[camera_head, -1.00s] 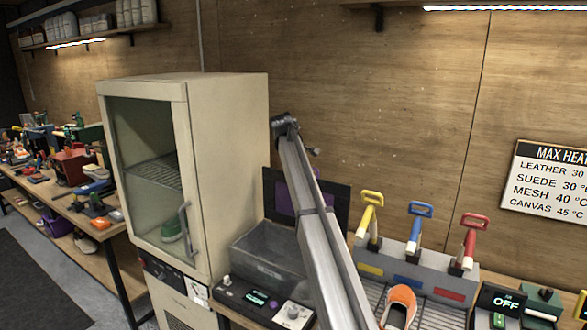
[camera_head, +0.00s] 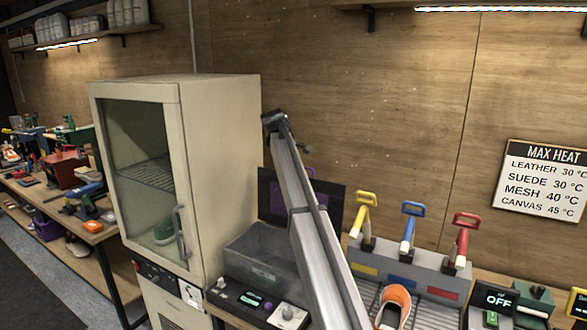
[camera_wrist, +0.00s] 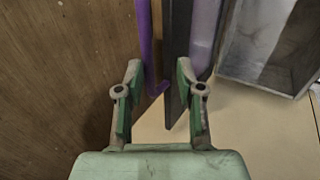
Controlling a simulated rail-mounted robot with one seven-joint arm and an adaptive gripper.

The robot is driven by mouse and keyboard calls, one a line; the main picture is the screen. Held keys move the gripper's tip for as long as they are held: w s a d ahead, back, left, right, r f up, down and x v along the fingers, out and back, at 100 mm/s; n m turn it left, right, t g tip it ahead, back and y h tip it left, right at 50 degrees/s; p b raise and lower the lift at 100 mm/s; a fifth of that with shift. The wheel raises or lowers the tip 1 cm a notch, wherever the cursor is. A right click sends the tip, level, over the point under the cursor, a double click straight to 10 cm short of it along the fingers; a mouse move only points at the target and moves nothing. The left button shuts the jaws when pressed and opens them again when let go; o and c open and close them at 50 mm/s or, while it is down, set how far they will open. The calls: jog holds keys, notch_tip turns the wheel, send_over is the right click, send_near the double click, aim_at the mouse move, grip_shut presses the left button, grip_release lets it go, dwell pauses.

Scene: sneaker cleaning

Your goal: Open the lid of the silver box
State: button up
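An open-topped grey metal box (camera_head: 268,258), the likely silver box, sits right of the beige cabinet with its inside visible. It also shows at the upper right of the wrist view (camera_wrist: 250,76). A dark panel (camera_head: 328,203), apparently its lid, stands upright behind it, with a purple part (camera_head: 279,189) beside it. In the wrist view, my gripper (camera_wrist: 160,105) is open. The dark panel's edge (camera_wrist: 177,65) and a purple strip (camera_wrist: 145,45) lie between or just beyond the spread fingers. Contact cannot be told. My arm hides part of the panel and box in the head view.
The beige glass-door cabinet (camera_head: 220,170) stands close on the left. A control panel (camera_head: 256,303) lies in front of the box. A rack with yellow, blue and red handles (camera_head: 410,270) and an orange shoe (camera_head: 393,305) are on the right. The wooden wall (camera_head: 390,100) is behind.

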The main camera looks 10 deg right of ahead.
jog(key=v, duration=1)
jog(key=shift+r, duration=0.15)
